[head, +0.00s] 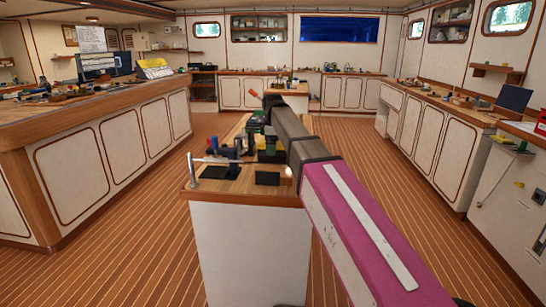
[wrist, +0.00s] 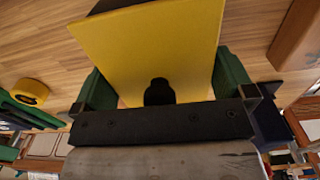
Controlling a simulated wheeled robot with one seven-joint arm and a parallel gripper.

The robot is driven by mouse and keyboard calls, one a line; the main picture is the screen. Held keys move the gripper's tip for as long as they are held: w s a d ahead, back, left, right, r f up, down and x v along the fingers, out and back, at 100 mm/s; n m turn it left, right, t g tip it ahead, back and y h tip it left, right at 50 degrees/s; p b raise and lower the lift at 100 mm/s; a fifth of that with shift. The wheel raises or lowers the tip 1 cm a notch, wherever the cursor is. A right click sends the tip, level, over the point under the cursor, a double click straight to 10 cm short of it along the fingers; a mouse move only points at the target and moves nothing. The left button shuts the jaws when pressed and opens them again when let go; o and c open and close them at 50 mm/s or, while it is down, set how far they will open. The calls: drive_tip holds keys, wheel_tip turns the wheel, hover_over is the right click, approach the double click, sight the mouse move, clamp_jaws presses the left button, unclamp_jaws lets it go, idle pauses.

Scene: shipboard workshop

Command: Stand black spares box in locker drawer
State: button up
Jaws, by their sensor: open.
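My gripper (wrist: 163,84) is open in the wrist view, with one green finger on each side of a flat yellow panel (wrist: 150,45). The panel has a dark far edge, and a dark rounded shape lies over its near end. I cannot tell whether the fingers touch it or whether it belongs to the black spares box. In the head view my arm reaches over the narrow wooden-topped bench (head: 220,188), and small green, black and yellow shapes (head: 268,143) show beside it. The black spares box and the locker drawer cannot be made out for certain.
A blue clamp-like tool (head: 232,150) and a black pad (head: 267,178) are on the narrow bench's near end. A long counter (head: 100,125) stands left, another (head: 425,120) right, and a white cabinet (head: 505,190) at near right. Plank floor (head: 140,235) is clear between them.

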drive_tip(key=shift+c, duration=0.3)
drive_tip(key=shift+r, duration=0.15)
drive_tip(key=c, duration=0.9)
